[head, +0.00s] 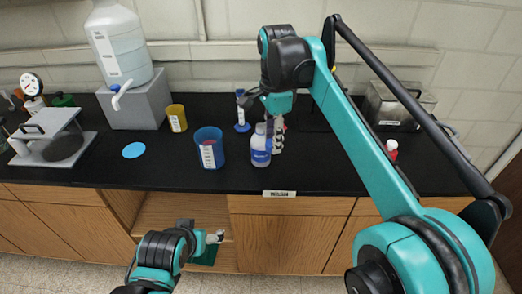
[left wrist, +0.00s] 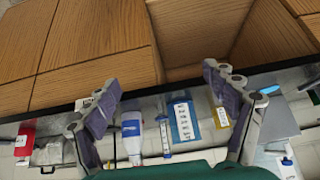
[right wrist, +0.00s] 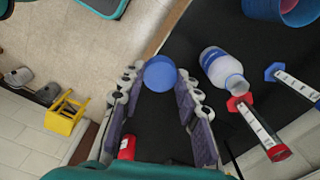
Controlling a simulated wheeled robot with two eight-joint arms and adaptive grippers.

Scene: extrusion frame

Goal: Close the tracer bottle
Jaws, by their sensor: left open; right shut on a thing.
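The tracer bottle (head: 261,150) is white with a blue label and stands upright on the black bench. It also shows in the right wrist view (right wrist: 217,66), where its mouth is uncovered. My right gripper (head: 278,125) is just right of the bottle, low over the bench. In the right wrist view my right gripper (right wrist: 158,85) is shut on a round blue cap (right wrist: 160,73), apart from the bottle. My left gripper (head: 217,238) is open and empty in front of the cabinets, below the bench edge. The bottle shows between its fingers in the left wrist view (left wrist: 132,137).
A blue beaker (head: 208,148) stands left of the bottle. A blue-based cylinder (head: 241,112) stands behind it and a red-based cylinder (right wrist: 258,128) stands close by. The front right bench is clear.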

